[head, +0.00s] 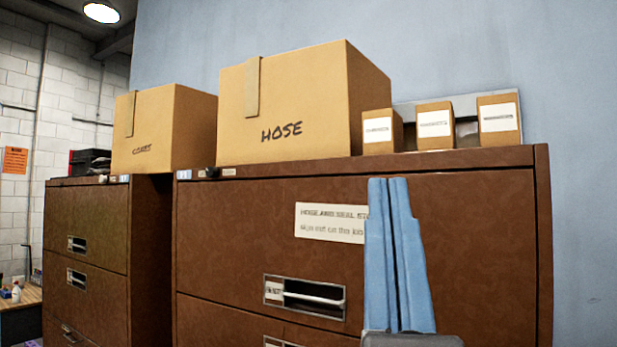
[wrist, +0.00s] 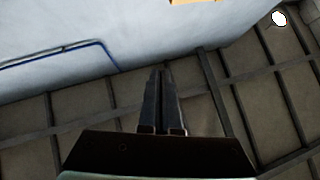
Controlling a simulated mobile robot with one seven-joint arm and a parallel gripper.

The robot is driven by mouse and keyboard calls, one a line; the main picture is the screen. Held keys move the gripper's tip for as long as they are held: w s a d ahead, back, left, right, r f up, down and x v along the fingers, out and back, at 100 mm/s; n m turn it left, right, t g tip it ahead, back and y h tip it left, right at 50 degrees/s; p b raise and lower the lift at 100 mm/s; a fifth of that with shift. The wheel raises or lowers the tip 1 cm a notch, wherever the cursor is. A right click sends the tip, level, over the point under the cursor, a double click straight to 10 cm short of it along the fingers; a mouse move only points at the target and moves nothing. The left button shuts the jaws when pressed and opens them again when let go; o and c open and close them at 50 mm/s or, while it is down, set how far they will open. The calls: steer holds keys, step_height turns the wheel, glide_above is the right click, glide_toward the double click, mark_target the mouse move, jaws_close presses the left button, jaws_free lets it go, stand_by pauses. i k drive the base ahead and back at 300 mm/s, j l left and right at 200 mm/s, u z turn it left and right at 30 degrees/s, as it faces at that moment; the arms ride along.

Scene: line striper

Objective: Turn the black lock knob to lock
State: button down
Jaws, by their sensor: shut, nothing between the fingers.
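A small black knob (head: 211,172) sits at the top left of the front of the large brown cabinet (head: 230,230), beside a small pale label. It is too small to tell which way it is turned. My gripper (head: 390,182) points upward in front of the large cabinet, right of and apart from the knob, and hides part of a white label. In the wrist view my gripper (wrist: 161,75) is shut and empty, with ceiling beyond it; no knob shows there.
Cardboard boxes, one marked HOSE (head: 290,105), and several small boxes stand on the cabinets. A drawer handle recess (head: 305,297) is below and left of my gripper. A blue wall (head: 580,200) rises behind. A second brown cabinet (head: 90,225) stands left.

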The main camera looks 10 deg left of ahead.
mark_target(211, 172)
steer(key=i+j, duration=0.15)
steer(key=j, duration=0.25)
steer(key=i+j, duration=0.2)
steer(key=j, duration=0.15)
steer(key=i+j, duration=0.15)
steer(key=j, duration=0.25)
steer(key=i+j, duration=0.2)
steer(key=j, duration=0.2)
steer(key=i+j+z, duration=0.1)
steer(key=j, duration=0.25)
steer(key=i+j, duration=0.2)
steer(key=j, duration=0.2)
steer(key=i+j, duration=0.2)
steer(key=j, duration=0.2)
steer(key=i+j, duration=0.15)
steer(key=j, duration=0.25)
